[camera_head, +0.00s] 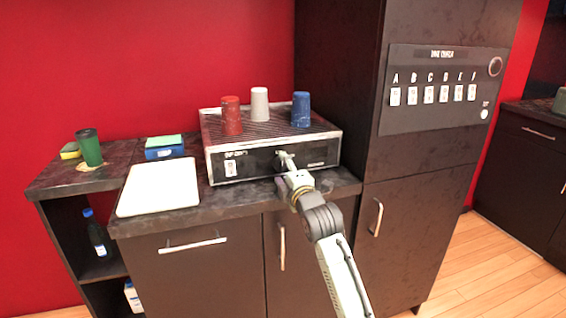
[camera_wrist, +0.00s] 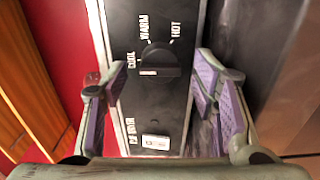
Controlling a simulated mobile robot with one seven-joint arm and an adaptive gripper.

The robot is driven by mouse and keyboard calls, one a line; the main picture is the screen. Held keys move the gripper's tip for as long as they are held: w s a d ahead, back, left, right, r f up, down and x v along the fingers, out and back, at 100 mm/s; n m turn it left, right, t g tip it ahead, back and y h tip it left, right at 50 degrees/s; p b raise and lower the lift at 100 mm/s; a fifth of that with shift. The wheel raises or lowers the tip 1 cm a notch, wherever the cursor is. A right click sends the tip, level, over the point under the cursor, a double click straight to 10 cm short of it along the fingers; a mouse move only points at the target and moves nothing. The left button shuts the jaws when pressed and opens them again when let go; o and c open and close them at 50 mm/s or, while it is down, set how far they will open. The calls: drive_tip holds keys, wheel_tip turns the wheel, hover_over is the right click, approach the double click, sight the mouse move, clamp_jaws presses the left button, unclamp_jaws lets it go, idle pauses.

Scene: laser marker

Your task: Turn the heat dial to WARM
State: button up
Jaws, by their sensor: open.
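The heat dial (camera_wrist: 160,58) is a dark round knob with a raised bar on a black panel, seen in the wrist view. The labels COOL, WARM and HOT stand around it. The bar lies across the picture, with a pale mark near its left end; which label it points to is hard to tell. My gripper (camera_head: 285,160) is open in front of the panel of the warmer box (camera_head: 219,180). In the wrist view its purple-padded fingers stand apart on either side of the dial, with gaps to it. In the head view my gripper hides the dial.
A red cup (camera_head: 231,116), a white cup (camera_head: 260,104) and a blue cup (camera_head: 301,110) stand upside down on the box. A white tray (camera_head: 160,187) lies left of it. A tall cabinet (camera_head: 423,150) rises close on the right. A small white switch (camera_wrist: 155,142) is on the panel.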

drive_tip(key=shift+x, duration=0.85)
drive_tip(key=shift+c, duration=0.3)
drive_tip(key=c, duration=1.1)
